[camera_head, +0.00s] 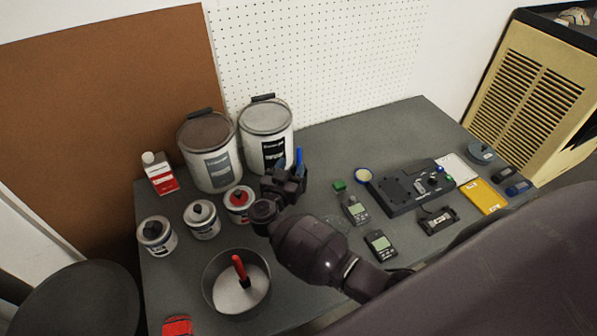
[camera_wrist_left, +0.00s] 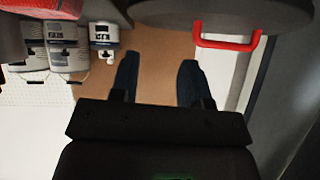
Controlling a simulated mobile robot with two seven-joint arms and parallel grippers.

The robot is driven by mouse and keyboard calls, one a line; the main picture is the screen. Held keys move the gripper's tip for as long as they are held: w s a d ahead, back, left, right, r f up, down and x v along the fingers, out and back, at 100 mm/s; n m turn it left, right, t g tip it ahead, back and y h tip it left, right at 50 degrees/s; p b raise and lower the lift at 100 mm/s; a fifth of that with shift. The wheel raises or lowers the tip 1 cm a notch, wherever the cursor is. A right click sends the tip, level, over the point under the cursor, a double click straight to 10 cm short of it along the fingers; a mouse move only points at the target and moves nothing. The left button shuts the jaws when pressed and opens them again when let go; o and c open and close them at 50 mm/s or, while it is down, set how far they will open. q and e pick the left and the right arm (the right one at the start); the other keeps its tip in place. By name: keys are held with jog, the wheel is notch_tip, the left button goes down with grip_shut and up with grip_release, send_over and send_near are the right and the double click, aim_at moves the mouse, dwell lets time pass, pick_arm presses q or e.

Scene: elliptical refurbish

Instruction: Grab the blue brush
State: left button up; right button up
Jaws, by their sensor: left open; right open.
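An upright bright blue piece (camera_head: 299,157), which may be the handle of the blue brush, shows at the fingertips of my right gripper (camera_head: 290,172). The gripper is open in front of the large paint buckets, and its dark body hides what is below the blue piece. I cannot tell whether they touch. My left gripper (camera_wrist_left: 158,80) is open and empty in the left wrist view, with the brown board behind its fingers. It is not clearly seen in the head view.
Two large buckets (camera_head: 210,160) and several small cans (camera_head: 202,222) stand at the left of the grey table. A round pan (camera_head: 222,305) holds a red-handled tool (camera_head: 241,270). Meters (camera_head: 380,245), a black device (camera_head: 395,195) and a yellow case (camera_head: 484,197) lie to the right.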

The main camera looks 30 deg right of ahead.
aim_at(298, 155)
jog(key=shift+r+x, duration=0.2)
jog(key=shift+x, duration=2.8)
grip_shut()
